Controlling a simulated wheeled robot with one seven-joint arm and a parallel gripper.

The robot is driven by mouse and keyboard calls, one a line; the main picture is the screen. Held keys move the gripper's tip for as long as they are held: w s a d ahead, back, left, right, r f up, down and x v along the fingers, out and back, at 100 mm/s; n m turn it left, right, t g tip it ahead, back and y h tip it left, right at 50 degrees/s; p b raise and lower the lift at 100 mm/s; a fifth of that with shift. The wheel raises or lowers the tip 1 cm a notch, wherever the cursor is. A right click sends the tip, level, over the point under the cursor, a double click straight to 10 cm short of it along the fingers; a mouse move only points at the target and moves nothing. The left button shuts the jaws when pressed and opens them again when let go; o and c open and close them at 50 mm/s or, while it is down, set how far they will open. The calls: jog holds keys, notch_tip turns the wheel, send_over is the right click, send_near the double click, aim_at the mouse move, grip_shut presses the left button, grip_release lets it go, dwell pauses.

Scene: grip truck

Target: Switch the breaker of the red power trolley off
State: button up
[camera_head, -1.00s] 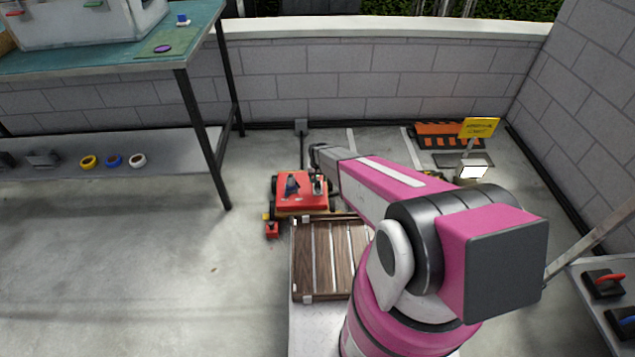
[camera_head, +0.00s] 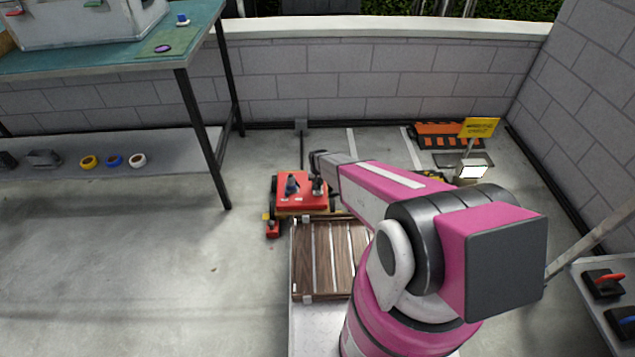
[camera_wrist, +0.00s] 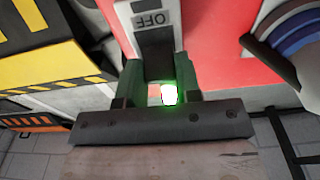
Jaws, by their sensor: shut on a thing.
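The red power trolley (camera_head: 303,204) stands on the floor beyond the wooden slatted deck in the head view. Dark fittings stand on its red top. In the wrist view its red panel (camera_wrist: 210,25) fills the upper middle, with a dark breaker housing (camera_wrist: 155,45) bearing an upside-down OFF label (camera_wrist: 152,19). My gripper (camera_wrist: 160,92) is at this housing, its fingers close on either side and shut on the breaker lever, which is mostly hidden. A bright green-white light glows between the fingers. The exact lever position cannot be told.
A yellow-and-black striped block (camera_wrist: 50,65) is left of the gripper, and a blue-banded dark round part (camera_wrist: 290,35) is at the right. A teal-topped workbench (camera_head: 110,60) stands at the left. An orange barrier (camera_head: 450,134) lies near the back wall. Floor left of the trolley is clear.

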jog(key=t, duration=0.1)
jog(key=s+t, duration=0.1)
jog(key=t, duration=0.1)
jog(key=shift+s+r, duration=0.1)
jog(key=shift+s, duration=0.15)
jog(key=shift+s+t, duration=0.1)
jog(key=shift+t, duration=0.7)
jog(key=o, duration=0.9)
jog(key=v, duration=1)
jog(key=shift+s+r, duration=0.25)
jog(key=shift+r, duration=0.1)
